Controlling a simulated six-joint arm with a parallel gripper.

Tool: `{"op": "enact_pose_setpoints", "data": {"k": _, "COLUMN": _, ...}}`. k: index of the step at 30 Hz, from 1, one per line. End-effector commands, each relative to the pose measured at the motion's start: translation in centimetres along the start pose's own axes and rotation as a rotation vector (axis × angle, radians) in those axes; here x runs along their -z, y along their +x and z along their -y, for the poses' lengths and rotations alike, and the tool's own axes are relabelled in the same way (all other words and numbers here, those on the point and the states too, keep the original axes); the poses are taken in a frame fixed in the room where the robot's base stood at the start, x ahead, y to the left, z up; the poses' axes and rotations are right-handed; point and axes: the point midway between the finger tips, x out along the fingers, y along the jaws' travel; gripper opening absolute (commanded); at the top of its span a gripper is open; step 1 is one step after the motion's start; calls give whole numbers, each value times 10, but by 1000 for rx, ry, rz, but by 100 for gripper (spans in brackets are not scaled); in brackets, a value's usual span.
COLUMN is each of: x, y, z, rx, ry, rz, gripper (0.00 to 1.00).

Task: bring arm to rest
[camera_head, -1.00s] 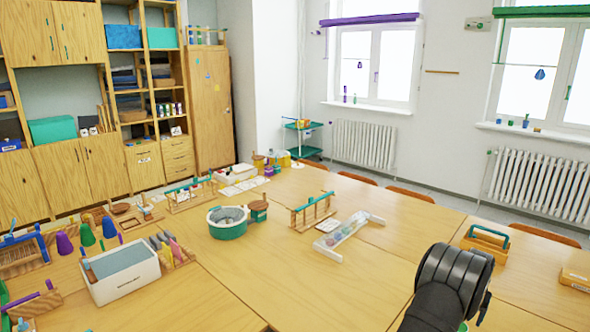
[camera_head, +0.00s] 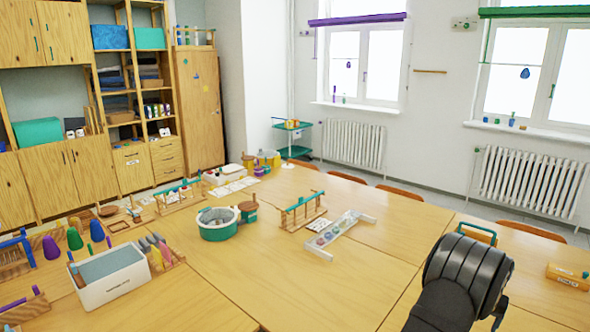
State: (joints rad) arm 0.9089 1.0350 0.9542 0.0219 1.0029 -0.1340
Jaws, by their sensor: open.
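A black, rounded part of my arm (camera_head: 467,275) rises from the bottom edge at the right, over the wooden tables (camera_head: 330,275). My gripper's fingers do not show in this view. No object shows held by the visible part of my arm.
A green-and-white round tub (camera_head: 217,232), a wooden rack (camera_head: 301,214) and a pale tray with round pieces (camera_head: 337,229) stand mid-table. A white bin (camera_head: 105,293) is at left. A wooden caddy (camera_head: 478,234) is partly hidden behind my arm; an orange box (camera_head: 568,276) lies right. Front middle is bare.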

Motion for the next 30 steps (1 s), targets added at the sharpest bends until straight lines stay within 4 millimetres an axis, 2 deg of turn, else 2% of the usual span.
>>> {"op": "enact_pose_setpoints", "data": {"k": 5, "x": -14, "y": -22, "z": -28, "rx": -1, "ry": 3, "rz": -1, "gripper": 77}}
{"op": "enact_pose_setpoints", "data": {"k": 6, "x": -15, "y": -23, "z": -25, "rx": 1, "ry": -6, "rz": 1, "gripper": 77}}
{"op": "enact_pose_setpoints", "data": {"k": 18, "x": -14, "y": -22, "z": 61, "rx": 23, "ry": -145, "rz": 1, "gripper": 77}}
{"op": "enact_pose_setpoints", "data": {"k": 30, "x": -25, "y": -24, "z": 140, "rx": 43, "ry": -277, "rz": 2, "gripper": 77}}
